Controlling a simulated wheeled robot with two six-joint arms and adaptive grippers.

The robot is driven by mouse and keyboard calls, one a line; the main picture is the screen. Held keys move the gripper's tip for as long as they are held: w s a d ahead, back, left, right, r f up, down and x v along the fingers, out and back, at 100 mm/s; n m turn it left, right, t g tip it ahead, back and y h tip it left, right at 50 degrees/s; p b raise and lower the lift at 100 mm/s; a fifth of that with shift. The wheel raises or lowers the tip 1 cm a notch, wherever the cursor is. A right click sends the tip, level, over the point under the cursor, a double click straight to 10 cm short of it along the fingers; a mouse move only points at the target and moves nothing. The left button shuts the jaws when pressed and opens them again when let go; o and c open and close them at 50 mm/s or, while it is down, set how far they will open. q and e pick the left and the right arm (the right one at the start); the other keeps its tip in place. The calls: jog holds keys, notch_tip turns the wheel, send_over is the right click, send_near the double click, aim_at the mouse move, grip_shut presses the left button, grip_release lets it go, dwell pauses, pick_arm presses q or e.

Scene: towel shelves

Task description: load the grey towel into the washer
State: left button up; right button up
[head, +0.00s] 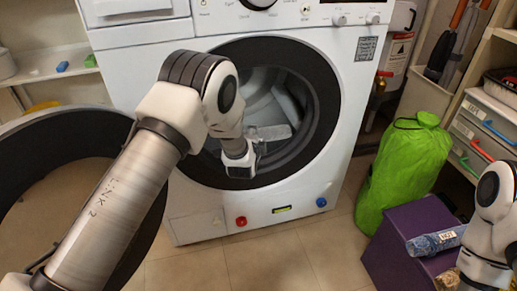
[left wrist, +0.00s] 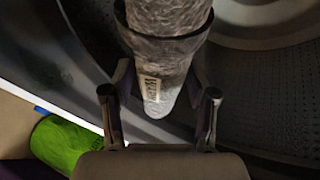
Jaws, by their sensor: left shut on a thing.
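The washer (head: 185,205) stands in the middle of the head view with its round door (head: 60,125) swung open to the left. My left arm reaches across the door opening. My left gripper (left wrist: 158,98) is shut on the grey towel (left wrist: 165,52), a rolled grey bundle with a pale label, seen between its two fingers in the left wrist view. The towel also shows in the head view (head: 268,133), inside the round opening in front of the drum. The fingers are mostly hidden behind my wrist in the head view.
A green bag (head: 405,170) stands right of the washer. Shelves with trays (head: 485,125) line the right side. Tiled floor is clear before the washer.

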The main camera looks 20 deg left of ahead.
pick_arm(q)
jog(key=w+a+b, duration=0.2)
jog(key=w+a, duration=0.4)
jog(key=w, duration=0.3)
jog(key=shift+w+a, duration=0.2)
jog(key=shift+w, duration=0.05)
jog(key=o, duration=1.4)
jog(key=shift+o, duration=0.2)
jog(key=shift+r, duration=0.1)
